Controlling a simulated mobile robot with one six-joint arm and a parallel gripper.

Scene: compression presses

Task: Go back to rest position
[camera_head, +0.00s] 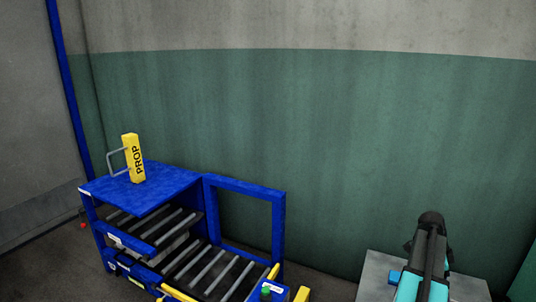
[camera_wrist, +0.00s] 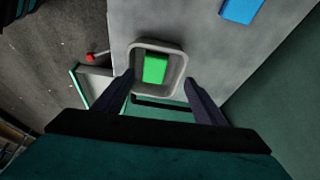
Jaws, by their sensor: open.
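My gripper (camera_wrist: 159,78) is open, with its two dark fingers spread apart in the wrist view. A small grey tray (camera_wrist: 177,77) with a green block (camera_wrist: 155,69) in it shows beyond and between the fingertips. I cannot tell how far below the fingers the tray is, and nothing is visibly held. In the head view my arm stands at the lower right over a grey surface (camera_head: 372,273); the fingers cannot be made out there.
A blue frame (camera_head: 244,187) with rollers stands at lower left, bearing a yellow "PROP" block (camera_head: 133,158) with a handle. A blue block (camera_wrist: 241,9) lies on the grey surface. A red knob (camera_wrist: 91,57) is left of the tray. A green wall stands behind.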

